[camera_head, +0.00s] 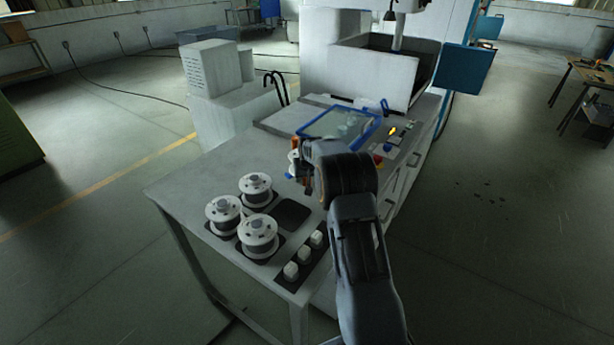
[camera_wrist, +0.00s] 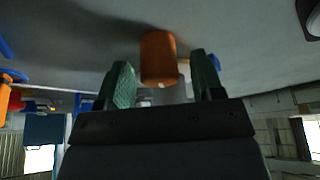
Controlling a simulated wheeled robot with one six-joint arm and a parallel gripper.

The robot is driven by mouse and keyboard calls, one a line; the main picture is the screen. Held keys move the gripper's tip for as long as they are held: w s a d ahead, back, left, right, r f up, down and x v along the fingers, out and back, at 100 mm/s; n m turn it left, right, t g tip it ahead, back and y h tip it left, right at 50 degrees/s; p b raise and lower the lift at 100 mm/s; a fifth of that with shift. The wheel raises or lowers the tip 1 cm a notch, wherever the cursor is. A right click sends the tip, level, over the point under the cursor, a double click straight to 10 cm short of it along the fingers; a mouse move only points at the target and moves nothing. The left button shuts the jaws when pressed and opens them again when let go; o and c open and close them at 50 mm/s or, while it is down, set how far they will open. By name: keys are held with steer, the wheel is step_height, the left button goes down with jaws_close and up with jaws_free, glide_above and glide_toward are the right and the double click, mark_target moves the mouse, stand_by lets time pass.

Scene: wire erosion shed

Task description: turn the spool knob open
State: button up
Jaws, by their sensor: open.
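An orange cylinder, which looks like the spool knob (camera_wrist: 158,55), stands out from a grey surface in the wrist view. A paler grey round part shows just behind it. My gripper (camera_wrist: 162,72) is open, with one green finger on each side of the orange cylinder. A gap shows on both sides, wider on the right, so neither finger seems to touch it. In the head view my gripper (camera_head: 304,182) is over the bench's middle.
The grey bench (camera_head: 185,185) carries several white spools (camera_head: 258,233) at its near left. A row of white pieces (camera_head: 304,254) sits at the front. A blue-framed panel (camera_head: 340,124) lies behind my gripper. A white machine (camera_head: 365,65) stands at the back.

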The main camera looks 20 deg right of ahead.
steer(key=shift+w+f, duration=0.1)
steer(key=shift+f, duration=0.1)
steer(key=shift+c, duration=0.3)
steer(key=c, duration=0.9)
steer(key=shift+o, duration=0.2)
